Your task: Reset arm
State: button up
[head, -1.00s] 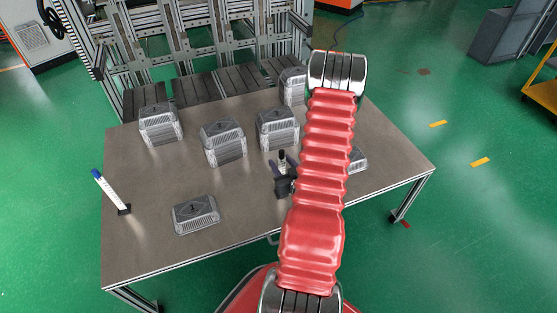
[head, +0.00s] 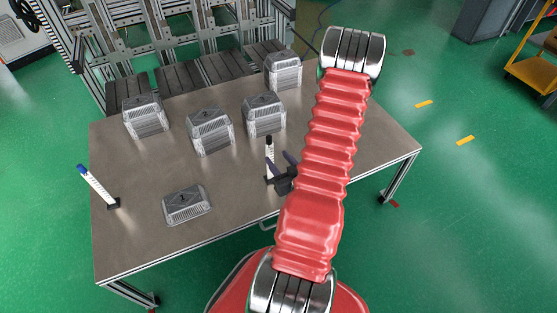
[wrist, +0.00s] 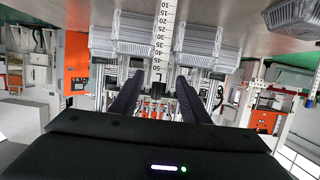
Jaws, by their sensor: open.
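My gripper (head: 281,172) is at the middle right of the table, left of my red arm. In the wrist view its two dark fingers stand apart with nothing gripped between the tips (wrist: 159,76). A white scale post (head: 269,149) with a dark top stands close by the fingers in the head view. In the wrist view the numbered scale (wrist: 165,35) shows beyond and between the fingers; I cannot tell how far off it is. My arm hides part of the table's right side.
The metal table (head: 140,240) carries several stacks of foil trays, such as the middle stack (head: 210,132) and the far stack (head: 284,72). A lone tray (head: 187,205) lies at the front. A blue-topped post (head: 98,186) stands at the left edge. The front middle is clear.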

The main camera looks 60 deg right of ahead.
jog(key=shift+f, duration=0.1)
dwell(0.5)
jog(key=s+a+f+m+g+y, duration=0.1)
jog(key=s+a+f+g+y, duration=0.25)
jog(key=s+f+g, duration=0.55)
jog(key=w+a+r+g+y, duration=0.1)
jog(key=w+a+r+g, duration=0.15)
jog(key=a+r, duration=0.55)
jog(key=w+a+r+g+y, duration=0.1)
jog(key=w+a+r+y, duration=0.2)
jog(key=r, duration=0.8)
jog(key=w+a+r+n+t, duration=0.3)
jog(key=a+r+n+t, duration=0.2)
jog(key=a+r, duration=1.6)
jog(key=shift+a+r+n, duration=0.3)
jog(key=shift+a+n, duration=0.8)
jog(key=shift+a, duration=0.15)
